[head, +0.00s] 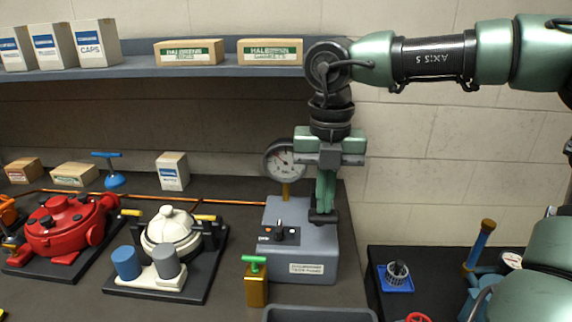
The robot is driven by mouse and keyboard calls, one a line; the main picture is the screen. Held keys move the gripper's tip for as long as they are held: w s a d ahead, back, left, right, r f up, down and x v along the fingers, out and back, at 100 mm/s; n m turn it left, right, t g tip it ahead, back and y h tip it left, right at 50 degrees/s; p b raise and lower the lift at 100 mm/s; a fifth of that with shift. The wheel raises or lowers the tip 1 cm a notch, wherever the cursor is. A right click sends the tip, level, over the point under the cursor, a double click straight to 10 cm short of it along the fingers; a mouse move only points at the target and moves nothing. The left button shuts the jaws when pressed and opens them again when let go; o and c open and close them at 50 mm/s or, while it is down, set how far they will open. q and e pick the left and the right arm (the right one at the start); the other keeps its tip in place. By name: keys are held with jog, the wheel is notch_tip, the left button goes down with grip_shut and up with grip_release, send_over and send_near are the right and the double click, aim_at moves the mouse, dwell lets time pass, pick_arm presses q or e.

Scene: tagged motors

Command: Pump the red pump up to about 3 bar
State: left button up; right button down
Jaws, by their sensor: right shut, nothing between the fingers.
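A red machine with a rounded body and dark knobs (68,228) stands on a dark base at the left; I cannot tell if it is the red pump. A round dial gauge (284,160) stands on a brass stem on a grey box (300,262) with a dark selector knob (287,232). The gauge reading is too small to tell. My right gripper (325,205) points down over the right part of this box, shut, beside the gauge. A dark bar shows at its fingertips; I cannot tell whether they touch it. My left gripper is not in view.
A white-domed machine (168,232) stands left of the grey box. A brass block with a green T-handle (256,285) stands in front. A shelf (150,72) with boxes runs behind. A blue hand pump (478,248) and small gauge (512,260) are at lower right.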

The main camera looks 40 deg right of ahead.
aim_at(323, 217)
jog(key=shift+f+b, duration=1.75)
jog(key=shift+f, duration=0.3)
jog(key=shift+w+d+r+p, duration=0.1)
jog(key=shift+r+p, duration=1.05)
jog(key=shift+r, duration=0.35)
jog(key=shift+r+p, duration=0.6)
jog(key=shift+r, duration=0.35)
jog(key=shift+f, duration=0.15)
